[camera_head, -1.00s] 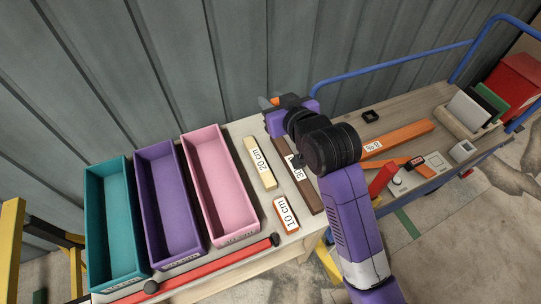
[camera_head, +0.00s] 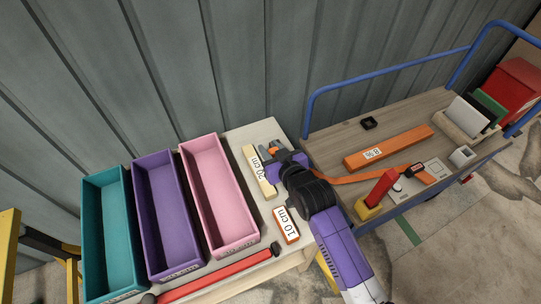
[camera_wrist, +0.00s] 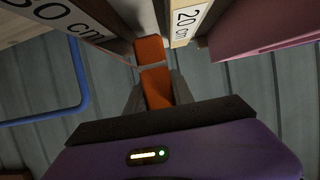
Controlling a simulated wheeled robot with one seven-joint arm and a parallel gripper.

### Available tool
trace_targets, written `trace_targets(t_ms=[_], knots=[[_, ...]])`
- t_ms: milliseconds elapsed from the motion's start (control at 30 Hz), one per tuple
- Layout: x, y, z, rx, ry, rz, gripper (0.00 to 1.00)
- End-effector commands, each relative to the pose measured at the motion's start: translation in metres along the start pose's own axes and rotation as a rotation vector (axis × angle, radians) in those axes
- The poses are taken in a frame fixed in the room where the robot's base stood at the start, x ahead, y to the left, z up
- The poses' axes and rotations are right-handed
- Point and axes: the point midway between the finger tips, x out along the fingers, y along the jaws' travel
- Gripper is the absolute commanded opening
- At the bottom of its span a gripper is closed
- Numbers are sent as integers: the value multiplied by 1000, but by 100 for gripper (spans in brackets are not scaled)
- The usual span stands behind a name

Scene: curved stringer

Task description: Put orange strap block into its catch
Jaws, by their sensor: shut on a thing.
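My gripper (camera_head: 271,150) is over the bench between the beige 20 cm board and the arm's dark wrist. In the wrist view its fingers (camera_wrist: 155,92) are shut on an orange block (camera_wrist: 156,88), with a pale line across it. The 30 cm board (camera_wrist: 75,22) is on the left there and the 20 cm board (camera_wrist: 187,22) on the right. An orange strap (camera_head: 345,179) lies across the cart and ends at a dark piece (camera_head: 414,169). I cannot tell which part is the catch.
Teal (camera_head: 107,235), purple (camera_head: 165,215) and pink (camera_head: 220,195) bins stand left on the bench. A 10 cm block (camera_head: 286,226) lies in front.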

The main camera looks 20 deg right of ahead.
Motion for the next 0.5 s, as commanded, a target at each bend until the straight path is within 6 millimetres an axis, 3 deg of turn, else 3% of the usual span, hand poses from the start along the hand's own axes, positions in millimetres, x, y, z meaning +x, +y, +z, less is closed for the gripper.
trace_targets(t_ms=[200,500], knots=[[11,0,27,0,-2,0,0],[13,0,32,0,1,0,0]])
